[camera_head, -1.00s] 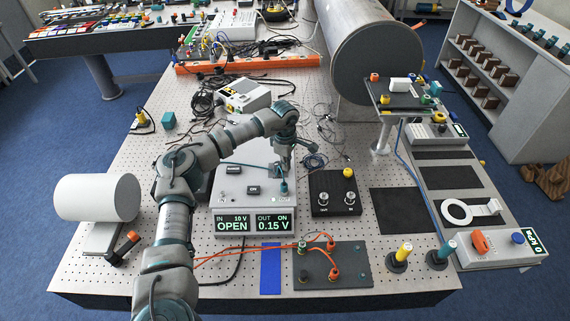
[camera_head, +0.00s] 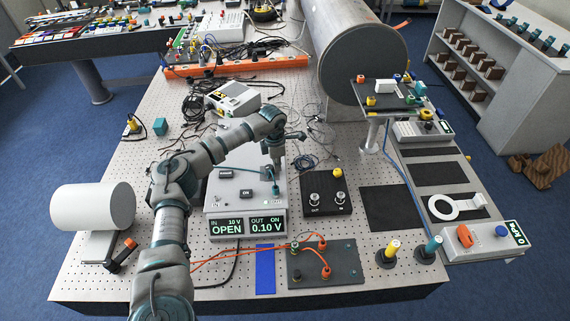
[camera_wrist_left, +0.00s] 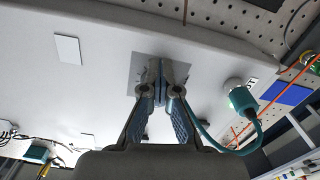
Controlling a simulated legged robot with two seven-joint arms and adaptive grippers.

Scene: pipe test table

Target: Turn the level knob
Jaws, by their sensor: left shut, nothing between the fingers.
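A grey instrument box (camera_head: 234,205) stands on the perforated table, with two green-lit displays on its front. The left display (camera_head: 226,227) reads IN 10 V OPEN, and the right display (camera_head: 268,227) reads OUT ON 0.10 V. My left gripper (camera_head: 275,168) points down at the right part of the box's top. My right gripper is not in view.
A teal plug with cable (camera_wrist_left: 240,100) sits in the panel close beside the fingers. A black box with two knobs (camera_head: 326,192) stands right of the instrument. A dark panel with orange leads (camera_head: 340,270) lies in front. A white cylinder (camera_head: 90,208) is at left.

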